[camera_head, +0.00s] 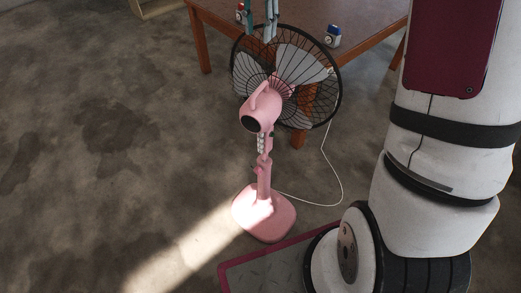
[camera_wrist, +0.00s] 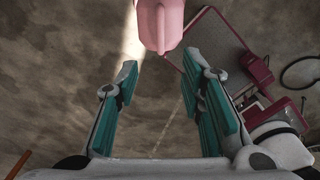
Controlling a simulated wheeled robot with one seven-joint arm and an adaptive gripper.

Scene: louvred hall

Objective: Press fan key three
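A pink standing fan (camera_head: 261,110) with a black wire cage stands upright on the floor in the head view. Its keys (camera_head: 261,143) are a small pale column on the neck below the motor housing; single keys are too small to tell apart. My gripper (camera_head: 260,34) is at the top edge of the head view, above and apart from the keys, by the upper cage. In the wrist view my gripper (camera_wrist: 157,75) has its teal fingers spread with nothing between them. A pink part of the fan (camera_wrist: 160,22) shows beyond the fingertips; the keys are not visible there.
A brown table (camera_head: 300,14) stands behind the fan, with a small blue-and-white item (camera_head: 333,36) on it. A white cord (camera_head: 338,180) runs from the fan across the floor. Open floor (camera_head: 100,140) lies to the left.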

